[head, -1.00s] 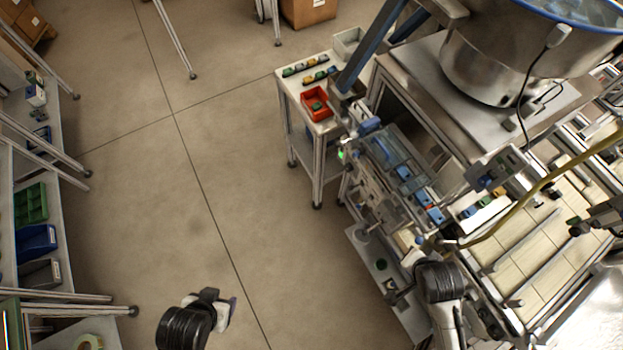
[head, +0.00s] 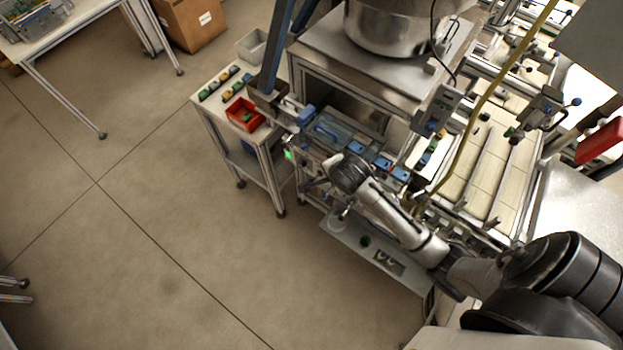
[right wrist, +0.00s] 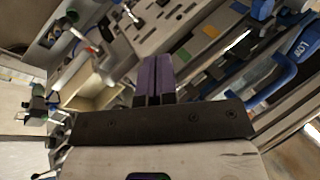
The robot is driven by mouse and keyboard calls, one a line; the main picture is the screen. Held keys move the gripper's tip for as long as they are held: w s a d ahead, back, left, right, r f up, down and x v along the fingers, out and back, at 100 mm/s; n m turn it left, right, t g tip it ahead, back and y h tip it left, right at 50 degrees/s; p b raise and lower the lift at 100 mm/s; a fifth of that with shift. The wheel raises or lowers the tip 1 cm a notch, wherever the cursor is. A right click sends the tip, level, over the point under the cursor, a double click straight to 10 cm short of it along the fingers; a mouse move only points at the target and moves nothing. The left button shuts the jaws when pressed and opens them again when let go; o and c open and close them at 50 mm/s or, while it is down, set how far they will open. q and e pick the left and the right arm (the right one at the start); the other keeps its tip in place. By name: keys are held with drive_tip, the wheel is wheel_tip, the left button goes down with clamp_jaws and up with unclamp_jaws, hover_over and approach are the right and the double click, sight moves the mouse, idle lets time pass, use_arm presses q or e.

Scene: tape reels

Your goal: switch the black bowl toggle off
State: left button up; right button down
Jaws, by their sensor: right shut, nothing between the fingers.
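The steel feeder bowl (head: 392,30) stands on a metal-topped frame at the top of the head view. A grey control box (head: 437,110) hangs at the frame's front right corner with a black cable above it. I cannot make out the black bowl toggle or its position in either view. My right arm reaches in from the lower right, with my right gripper (head: 332,160) over the front of the machine, left of the control box. In the right wrist view my right gripper (right wrist: 153,80) has its dark fingers together and empty, above the machine parts. My left gripper is out of view.
A small side table with a red bin (head: 244,114) and a grey bin (head: 254,45) stands left of the machine. A blue post (head: 276,45) rises near the machine's left corner. A yellow hose (head: 490,90) crosses on the right.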

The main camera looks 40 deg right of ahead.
approach(314, 179)
drive_tip(key=d+f, duration=0.2)
drive_tip(key=d, duration=0.1)
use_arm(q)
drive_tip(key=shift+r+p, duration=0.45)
use_arm(e)
drive_tip(key=shift+w+a+f, duration=0.3)
drive_tip(key=shift+w+f, duration=0.1)
drive_tip(key=shift+f, duration=0.2)
drive_tip(key=shift+w+a+f, duration=0.3)
drive_tip(key=shift+w+f, duration=0.1)
drive_tip(key=shift+f, duration=0.2)
drive_tip(key=shift+w+a+f, duration=0.3)
drive_tip(key=shift+w+f, duration=0.1)
drive_tip(key=shift+f, duration=0.15)
drive_tip(key=shift+a, duration=0.1)
